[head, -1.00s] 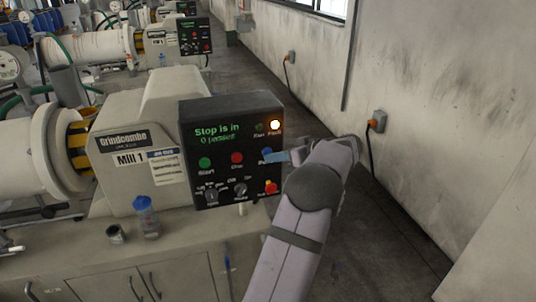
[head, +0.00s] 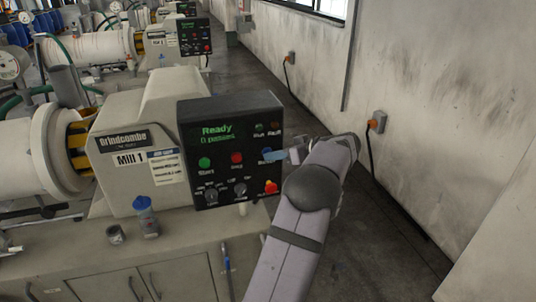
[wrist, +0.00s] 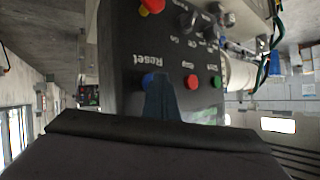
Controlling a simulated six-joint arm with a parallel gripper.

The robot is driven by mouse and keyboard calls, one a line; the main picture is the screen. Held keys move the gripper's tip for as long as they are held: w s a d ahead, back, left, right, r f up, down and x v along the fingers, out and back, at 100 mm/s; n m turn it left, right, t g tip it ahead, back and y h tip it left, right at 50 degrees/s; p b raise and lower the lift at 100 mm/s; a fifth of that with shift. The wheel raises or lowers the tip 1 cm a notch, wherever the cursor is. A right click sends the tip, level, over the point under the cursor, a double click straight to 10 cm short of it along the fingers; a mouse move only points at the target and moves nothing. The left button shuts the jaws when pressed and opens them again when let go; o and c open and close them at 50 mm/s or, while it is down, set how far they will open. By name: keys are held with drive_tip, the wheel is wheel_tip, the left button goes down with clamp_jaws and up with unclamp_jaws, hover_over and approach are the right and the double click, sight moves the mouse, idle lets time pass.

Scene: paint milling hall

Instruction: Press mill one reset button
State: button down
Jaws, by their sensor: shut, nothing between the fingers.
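The Mill 1 control panel (head: 222,172) is black, and its display (head: 216,133) reads "Ready" in green with a smaller line below it. The blue reset button (head: 266,153) is on the panel's right side, with its label partly hidden by my fingertips. My gripper (head: 282,156) is shut and empty, its tip at the reset button from the right. In the wrist view the finger tip (wrist: 160,82) overlaps the blue button (wrist: 149,79) under the upside-down word "Reset". I cannot tell whether the tip is touching it. The fault lamp (head: 274,127) is dark.
A green start button (head: 204,163), a red stop button (head: 237,158), knobs and a red emergency stop (head: 271,187) sit close by. A blue-capped bottle (head: 146,219) and a small jar (head: 115,234) stand on the bench. A wall is to the right.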

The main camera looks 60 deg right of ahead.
drive_tip(key=shift+s+a+b, duration=0.15)
drive_tip(key=shift+a+b, duration=0.05)
drive_tip(key=shift+b, duration=0.3)
drive_tip(key=shift+s+a+b, duration=0.45)
drive_tip(key=shift+b, duration=0.3)
drive_tip(key=s+a+b, duration=0.3)
drive_tip(key=b, duration=0.2)
drive_tip(key=shift+s+a, duration=0.25)
idle(0.8)
